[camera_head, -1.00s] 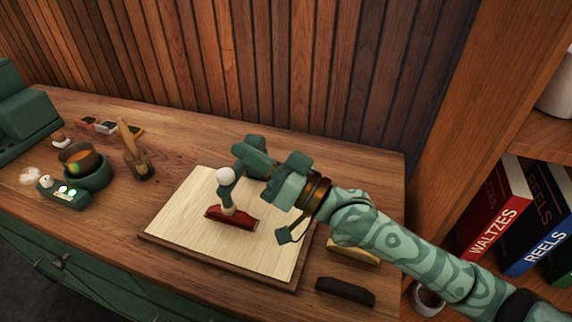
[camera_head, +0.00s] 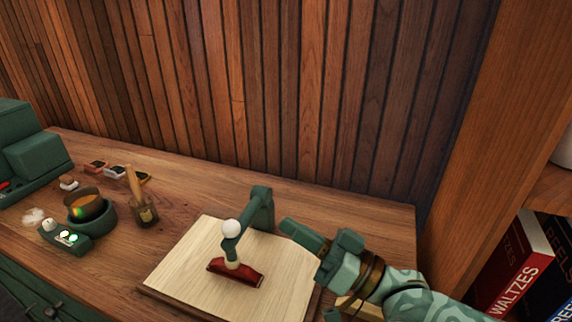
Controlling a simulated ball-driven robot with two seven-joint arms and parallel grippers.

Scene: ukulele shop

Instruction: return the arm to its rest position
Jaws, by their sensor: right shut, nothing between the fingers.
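My right gripper (camera_head: 302,236) comes in from the lower right, patterned green with brown bands near the wrist. It is shut with nothing held. It hovers near the right edge of a pale wooden board (camera_head: 195,265), to the right of a lever tool. The gripper appears apart from the tool. My left gripper is not in view.
Left on the wooden bench (camera_head: 182,190) are a bowl in a green holder (camera_head: 86,207), a small lit device (camera_head: 66,237), a brush jar (camera_head: 145,210) and small colored pads (camera_head: 96,166). A wood wall stands behind; a bookshelf with books (camera_head: 517,262) stands at right.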

